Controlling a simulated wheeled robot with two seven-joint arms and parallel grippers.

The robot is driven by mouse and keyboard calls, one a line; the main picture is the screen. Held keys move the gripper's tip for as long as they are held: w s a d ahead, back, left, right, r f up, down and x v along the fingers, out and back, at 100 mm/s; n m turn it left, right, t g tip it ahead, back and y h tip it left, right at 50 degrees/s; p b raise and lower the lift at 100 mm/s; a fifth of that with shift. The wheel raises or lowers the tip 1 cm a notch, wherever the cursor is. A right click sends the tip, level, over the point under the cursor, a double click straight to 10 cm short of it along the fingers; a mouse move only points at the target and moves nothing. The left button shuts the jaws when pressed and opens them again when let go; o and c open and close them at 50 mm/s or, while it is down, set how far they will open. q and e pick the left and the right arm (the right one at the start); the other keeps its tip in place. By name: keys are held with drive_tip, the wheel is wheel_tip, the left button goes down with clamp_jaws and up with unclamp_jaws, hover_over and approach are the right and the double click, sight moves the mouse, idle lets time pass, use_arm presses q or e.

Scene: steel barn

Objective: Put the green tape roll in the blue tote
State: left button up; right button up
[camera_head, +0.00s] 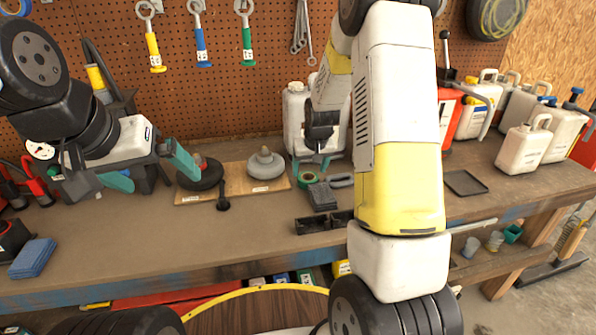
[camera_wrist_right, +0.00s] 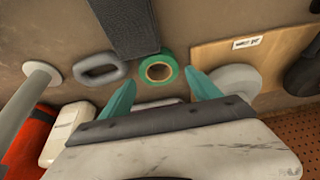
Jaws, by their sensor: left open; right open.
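The green tape roll (camera_head: 304,179) lies flat on the workbench, right of a wooden board, partly hidden in the head view. My left gripper (camera_head: 148,170) is open and empty above the left part of the bench. I cannot make out a blue tote in either view.
Next to the roll are a dark grey block (camera_head: 322,196) and a grey ring-shaped handle (camera_wrist_right: 102,74). The board (camera_head: 235,190) carries a grey disc-shaped weight (camera_head: 266,165). White jugs stand behind.

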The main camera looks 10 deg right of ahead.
sight(309, 174)
drive_tip(key=x, duration=0.4)
drive_tip(key=shift+d+f, duration=0.15)
drive_tip(key=shift+f, duration=0.1)
drive_tip(key=shift+c, duration=0.3)
drive_tip(key=c, duration=1.2)
drive_tip(key=shift+r, duration=0.2)
drive_tip(key=shift+c, duration=0.2)
